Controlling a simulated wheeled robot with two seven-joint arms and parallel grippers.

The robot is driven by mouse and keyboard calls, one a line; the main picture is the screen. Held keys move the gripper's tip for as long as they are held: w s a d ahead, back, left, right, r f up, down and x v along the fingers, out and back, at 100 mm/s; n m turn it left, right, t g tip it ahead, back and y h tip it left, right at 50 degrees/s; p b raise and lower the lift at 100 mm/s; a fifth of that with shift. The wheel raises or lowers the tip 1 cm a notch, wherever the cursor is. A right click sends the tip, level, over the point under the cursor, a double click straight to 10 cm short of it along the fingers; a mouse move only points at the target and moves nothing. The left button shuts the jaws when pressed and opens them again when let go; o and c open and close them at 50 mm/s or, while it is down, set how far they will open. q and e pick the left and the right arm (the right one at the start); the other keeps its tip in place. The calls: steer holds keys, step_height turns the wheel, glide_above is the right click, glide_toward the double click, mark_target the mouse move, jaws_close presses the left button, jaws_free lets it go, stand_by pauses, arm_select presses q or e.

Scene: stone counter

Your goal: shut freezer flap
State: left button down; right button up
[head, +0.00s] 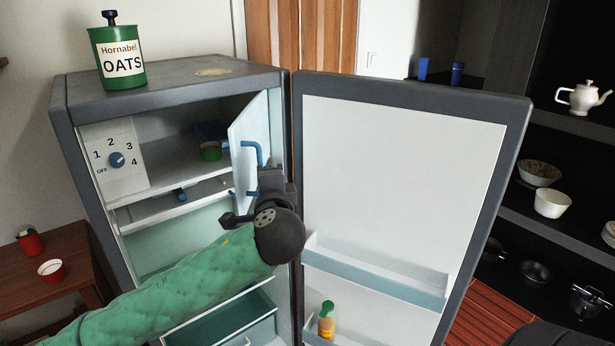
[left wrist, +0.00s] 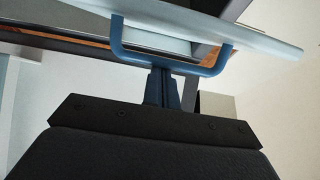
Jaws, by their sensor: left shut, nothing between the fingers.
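The freezer flap (head: 240,127) is a pale panel at the right side of the upper compartment in the open fridge. It stands swung open, leaving the compartment's inside visible. Its blue handle (head: 257,150) faces right, toward the fridge door. My left gripper (left wrist: 161,88) is shut and empty, its narrow fingers together at the middle of the blue handle (left wrist: 170,61) in the left wrist view. I cannot tell whether they touch it. In the head view the gripper's dark body (head: 277,195) hides part of the flap's lower area. My right gripper is not in view.
The large fridge door (head: 400,170) stands wide open to the right of my left arm. A green oats tin (head: 118,58) stands on the fridge. Dark shelves (head: 560,125) with dishes are at right.

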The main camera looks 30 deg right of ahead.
arm_select(q)
steer(key=w+a+m+g+h, duration=0.3)
steer(key=w+a+h, duration=0.1)
steer(key=w+a, duration=1.2)
steer(key=shift+w+m+h+b, duration=0.3)
steer(key=shift+w+h+b, duration=0.15)
steer(key=shift+w, duration=0.25)
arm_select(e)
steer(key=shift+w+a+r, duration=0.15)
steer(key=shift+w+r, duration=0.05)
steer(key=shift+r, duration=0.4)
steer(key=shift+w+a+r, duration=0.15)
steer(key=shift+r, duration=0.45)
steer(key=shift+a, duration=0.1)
